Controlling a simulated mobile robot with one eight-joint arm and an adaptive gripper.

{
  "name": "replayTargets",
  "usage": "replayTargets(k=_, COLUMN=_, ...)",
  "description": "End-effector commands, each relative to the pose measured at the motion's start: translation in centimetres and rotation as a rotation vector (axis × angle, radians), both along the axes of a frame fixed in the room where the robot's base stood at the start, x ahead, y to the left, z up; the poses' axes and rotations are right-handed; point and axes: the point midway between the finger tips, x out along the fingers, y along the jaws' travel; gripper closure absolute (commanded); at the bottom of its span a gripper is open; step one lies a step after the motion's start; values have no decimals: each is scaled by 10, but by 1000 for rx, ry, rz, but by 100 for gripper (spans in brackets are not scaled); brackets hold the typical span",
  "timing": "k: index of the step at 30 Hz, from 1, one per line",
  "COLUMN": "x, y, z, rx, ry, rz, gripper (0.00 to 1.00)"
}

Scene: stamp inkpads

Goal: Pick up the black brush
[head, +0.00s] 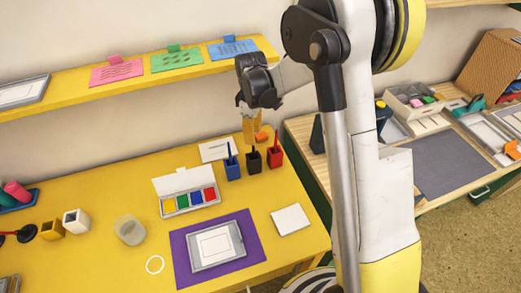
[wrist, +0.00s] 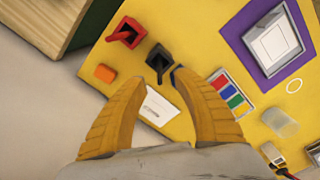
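The black brush (wrist: 157,66) stands in a small black holder (wrist: 158,54) on the yellow table; the holder also shows in the head view (head: 254,164), between the red and blue holders. My gripper (wrist: 159,82) is open and empty, with its yellow fingers spread wide. In the head view my gripper (head: 250,136) hangs above and behind the black holder, apart from it. In the wrist view the black brush lies just beyond the gap between the fingertips.
A red holder with a red brush (head: 274,155) and a blue holder with a blue brush (head: 232,166) stand close on either side. An orange block (wrist: 105,73) and a white card (wrist: 157,108) lie nearby. A paint box (head: 188,200) is in front. The yellow shelf (head: 120,77) runs behind.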

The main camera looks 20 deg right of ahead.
Motion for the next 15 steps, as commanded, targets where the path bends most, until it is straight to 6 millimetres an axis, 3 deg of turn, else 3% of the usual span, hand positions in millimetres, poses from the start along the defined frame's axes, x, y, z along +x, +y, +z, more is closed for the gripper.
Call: replayTargets(k=15, x=1, y=-1, z=-67, rx=0, ry=0, rz=-1, gripper=64)
